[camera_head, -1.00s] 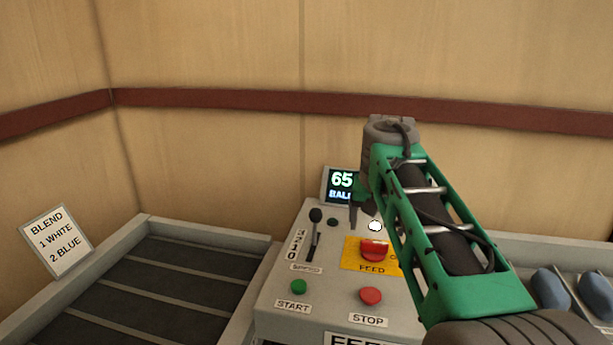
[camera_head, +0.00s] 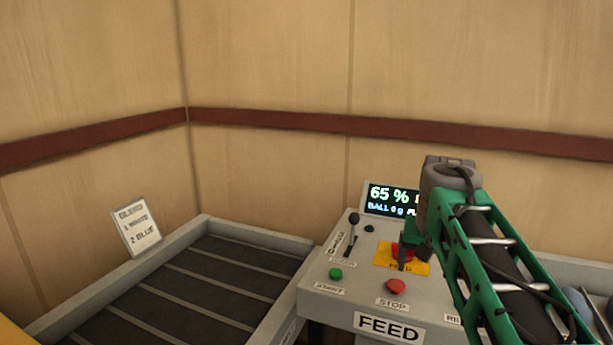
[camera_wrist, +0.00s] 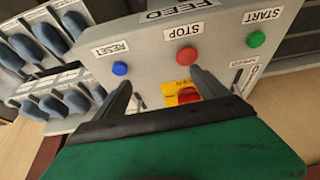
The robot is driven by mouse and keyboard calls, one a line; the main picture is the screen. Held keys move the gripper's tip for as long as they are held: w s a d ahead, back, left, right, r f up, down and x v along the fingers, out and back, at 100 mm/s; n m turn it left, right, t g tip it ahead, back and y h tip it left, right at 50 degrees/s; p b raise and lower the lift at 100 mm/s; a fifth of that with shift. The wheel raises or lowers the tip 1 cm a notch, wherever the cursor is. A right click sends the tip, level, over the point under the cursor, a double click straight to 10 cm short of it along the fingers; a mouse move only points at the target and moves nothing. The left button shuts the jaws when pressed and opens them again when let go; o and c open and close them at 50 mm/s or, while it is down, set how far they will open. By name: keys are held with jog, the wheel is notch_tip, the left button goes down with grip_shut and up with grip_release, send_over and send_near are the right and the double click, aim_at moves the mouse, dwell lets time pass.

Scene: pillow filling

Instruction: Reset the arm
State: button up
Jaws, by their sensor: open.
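My gripper (camera_wrist: 163,92) is open and empty, its dark fingers spread in the wrist view. In the head view a dark finger (camera_head: 403,262) overlaps the red feed switch on its yellow plate. The red switch (camera_wrist: 187,95) shows between the fingers in the wrist view; I cannot tell whether they touch it. My green arm (camera_head: 500,270) reaches in from the lower right. The grey FEED console (camera_head: 330,305) carries a green START button (camera_head: 335,273) and a red STOP button (camera_head: 396,286). A blue RESET button (camera_wrist: 120,68) shows in the wrist view.
The console also has a black-knobbed lever (camera_head: 353,222) and a display (camera_head: 391,199) reading 65 %. A dark slatted bed (camera_head: 190,290) lies left of it. A blend card (camera_head: 137,228) stands at its left rim. Blue padded pieces (camera_wrist: 45,42) sit in racks beside the console. Wooden walls close the back.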

jog(key=s+a+f+n+y+p, duration=0.1)
jog(key=s+a+f+n, duration=0.1)
jog(key=s+a+f, duration=0.3)
jog(key=s+a+f+n+g+p, duration=0.1)
jog(key=s+a+f, duration=0.4)
jog(key=s+f, duration=0.5)
jog(key=s+n, duration=0.1)
jog(key=s, duration=0.2)
jog(key=shift+s+n+y, duration=0.3)
jog(key=shift+y, duration=0.1)
jog(key=shift+f, duration=0.1)
